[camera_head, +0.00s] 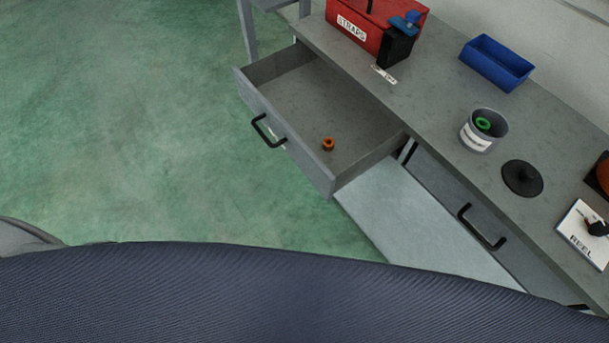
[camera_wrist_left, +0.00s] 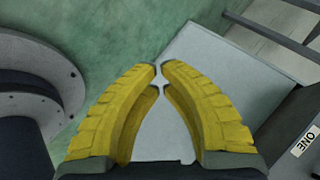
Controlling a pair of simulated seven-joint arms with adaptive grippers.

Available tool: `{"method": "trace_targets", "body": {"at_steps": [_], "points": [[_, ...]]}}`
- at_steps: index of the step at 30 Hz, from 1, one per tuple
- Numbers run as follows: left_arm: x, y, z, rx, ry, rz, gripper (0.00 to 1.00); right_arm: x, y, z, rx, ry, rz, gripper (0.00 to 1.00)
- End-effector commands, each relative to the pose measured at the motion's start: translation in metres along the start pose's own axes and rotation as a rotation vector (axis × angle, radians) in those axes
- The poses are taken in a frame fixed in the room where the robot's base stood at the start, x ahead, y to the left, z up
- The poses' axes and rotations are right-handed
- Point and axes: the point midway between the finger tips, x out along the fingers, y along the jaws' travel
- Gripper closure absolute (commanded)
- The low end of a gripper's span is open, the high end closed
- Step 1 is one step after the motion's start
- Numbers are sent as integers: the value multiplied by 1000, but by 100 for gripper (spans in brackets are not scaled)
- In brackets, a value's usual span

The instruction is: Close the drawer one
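An open grey drawer (camera_head: 262,107) with a black handle (camera_head: 267,131) is pulled far out from the workbench at the left in the head view. A small orange ring-like part (camera_head: 328,144) lies inside it. A second drawer (camera_head: 455,187) with a black handle (camera_head: 482,228) is closed, to the right. My left gripper (camera_wrist_left: 160,72) shows only in the left wrist view, its yellow fingertips nearly meeting with nothing between them. A label reading "ONE" (camera_wrist_left: 306,140) is on a dark grey surface at that view's right edge. My right gripper is in neither view.
The benchtop holds a red box (camera_head: 352,27), a blue bin (camera_head: 496,63), a grey cup (camera_head: 482,130) with a green part, a black disc (camera_head: 522,178) and a "REEL" card (camera_head: 583,234). A pale panel (camera_head: 405,210) lies below the drawers. The green floor left of the drawer is clear.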

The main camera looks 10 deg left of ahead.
Motion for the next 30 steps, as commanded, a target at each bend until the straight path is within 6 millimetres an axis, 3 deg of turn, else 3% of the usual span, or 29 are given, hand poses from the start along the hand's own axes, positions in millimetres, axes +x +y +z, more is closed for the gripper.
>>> {"method": "trace_targets", "body": {"at_steps": [1,6,12,15,21,30], "points": [[-4,-31,-19,136,60,-61,100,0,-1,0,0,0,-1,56],[-30,-116,-89,620,214,-289,100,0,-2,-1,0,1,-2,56],[-78,-185,-169,1150,300,-593,100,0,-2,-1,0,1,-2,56],[-104,-209,-204,1391,300,-753,100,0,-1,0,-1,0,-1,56],[-143,-230,-252,1763,239,-1019,100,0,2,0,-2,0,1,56],[-155,-228,-264,2015,140,-1164,100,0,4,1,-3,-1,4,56]]}}
